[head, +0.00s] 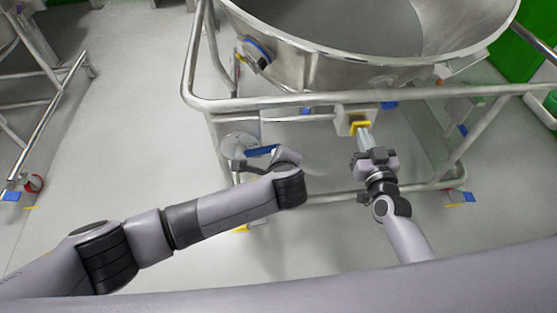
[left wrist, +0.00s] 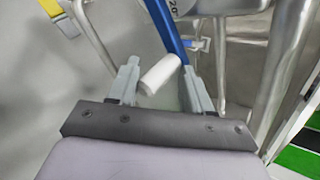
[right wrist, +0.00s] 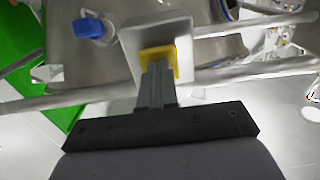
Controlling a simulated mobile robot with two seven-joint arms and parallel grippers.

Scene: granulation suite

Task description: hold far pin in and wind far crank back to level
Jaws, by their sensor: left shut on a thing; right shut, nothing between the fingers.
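The crank has a blue arm (left wrist: 168,30) and a white cylindrical handle (left wrist: 158,76). My left gripper (left wrist: 162,84) has its fingers on either side of the handle and is shut on it. In the head view the blue crank arm (head: 262,150) shows beside a round plate, and my own wrist hides the handle. The yellow pin (head: 357,127) sits on the front of a pale box under the rail. My right gripper (head: 364,138) is shut and empty, its fingertips against the pin. The pin (right wrist: 157,58) also shows above the fingertips in the right wrist view.
A large steel bowl (head: 300,62) stands inside a tubular frame (head: 290,101), whose rail runs just above both hands. A blue-handled fitting (right wrist: 92,26) is near the box. Another tubular frame (head: 48,70) stands at the left. The floor between is clear.

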